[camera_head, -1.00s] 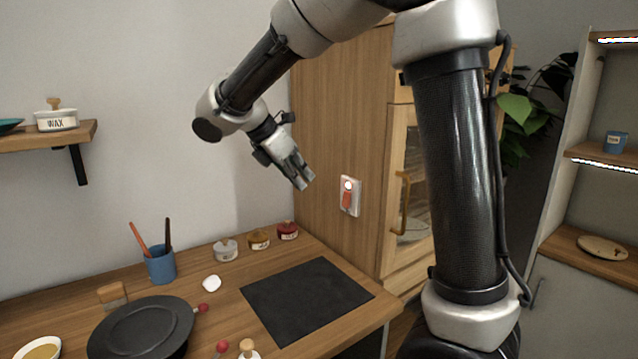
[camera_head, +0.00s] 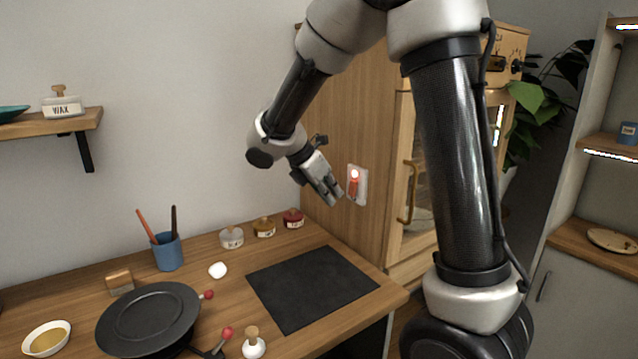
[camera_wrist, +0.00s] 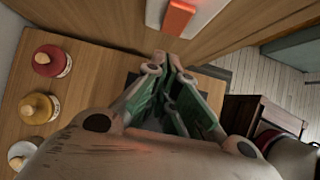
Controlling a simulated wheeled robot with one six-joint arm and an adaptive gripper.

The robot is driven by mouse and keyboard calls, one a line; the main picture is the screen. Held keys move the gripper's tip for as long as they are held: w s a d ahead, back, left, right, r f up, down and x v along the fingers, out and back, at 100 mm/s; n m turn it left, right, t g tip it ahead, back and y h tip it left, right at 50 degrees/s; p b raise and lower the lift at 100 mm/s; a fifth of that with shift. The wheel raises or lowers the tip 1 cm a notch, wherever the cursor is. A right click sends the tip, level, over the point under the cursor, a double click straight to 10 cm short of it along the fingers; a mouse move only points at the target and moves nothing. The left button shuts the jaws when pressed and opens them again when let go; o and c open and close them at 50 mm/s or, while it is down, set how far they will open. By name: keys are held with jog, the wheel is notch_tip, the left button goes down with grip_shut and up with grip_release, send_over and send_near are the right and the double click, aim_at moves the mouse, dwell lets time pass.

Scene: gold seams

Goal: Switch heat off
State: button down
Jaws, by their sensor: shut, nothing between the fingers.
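A white wall switch (camera_head: 363,172) with a glowing red lamp (camera_head: 354,174) and an orange-red rocker (camera_head: 353,189) is on the side of the wooden cabinet (camera_head: 345,120). The rocker also shows at the top of the wrist view (camera_wrist: 179,17). My gripper (camera_head: 338,198) is shut and empty. Its fingertips are just left of the switch and slightly below the rocker in the head view. In the wrist view the gripper (camera_wrist: 169,62) points towards the panel below the rocker. I cannot tell whether the fingertips touch anything.
The wooden counter (camera_head: 225,285) below holds a dark mat (camera_head: 310,287), a black pan (camera_head: 150,318), a blue cup (camera_head: 168,252) of tools and small jars (camera_head: 264,228). The cabinet has a glass door with a brass handle (camera_head: 408,190). The air above the mat is clear.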

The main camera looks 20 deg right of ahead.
aim_at(350, 196)
jog(key=shift+w+d+f, duration=0.1)
jog(key=shift+w+d, duration=0.05)
jog(key=shift+d, duration=0.55)
jog(key=shift+w+d, duration=0.1)
jog(key=shift+d, duration=0.55)
jog(key=shift+d+f+h, duration=0.2)
jog(key=shift+d+h, duration=0.1)
jog(key=shift+h, duration=0.2)
jog(key=shift+r, duration=0.85)
